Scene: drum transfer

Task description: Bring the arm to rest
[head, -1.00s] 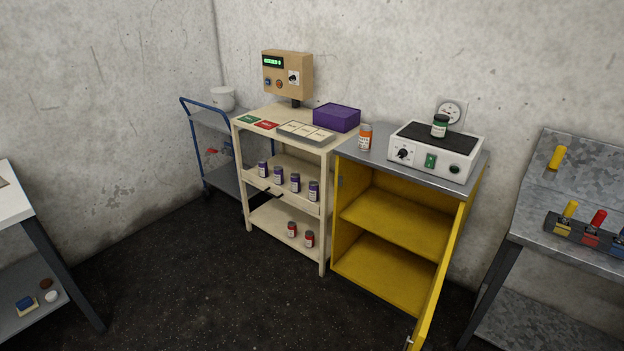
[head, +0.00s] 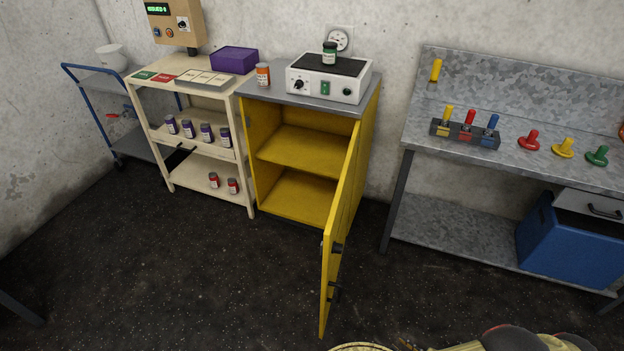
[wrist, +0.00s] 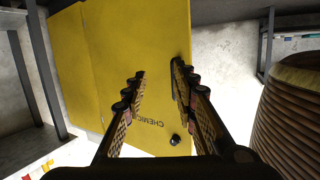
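My gripper (wrist: 158,110) shows in the wrist view with its two fingers spread apart and nothing between them. Beyond the fingers is the yellow cabinet door (wrist: 120,50), with dark lettering and a black knob; I cannot tell the exact gap to it. In the head view the same yellow door (head: 343,235) stands swung open, and the cabinet's two shelves are bare. Parts of my arm show at the bottom edge of the head view, but the gripper's fingertips are not clear there.
A ribbed brown drum-like body (wrist: 290,110) fills the right of the wrist view. A metal workbench (head: 420,130) with coloured handles stands right, a blue bin (head: 570,245) beneath it. A cream shelf cart (head: 150,95) with jars stands left. Dark floor in front is clear.

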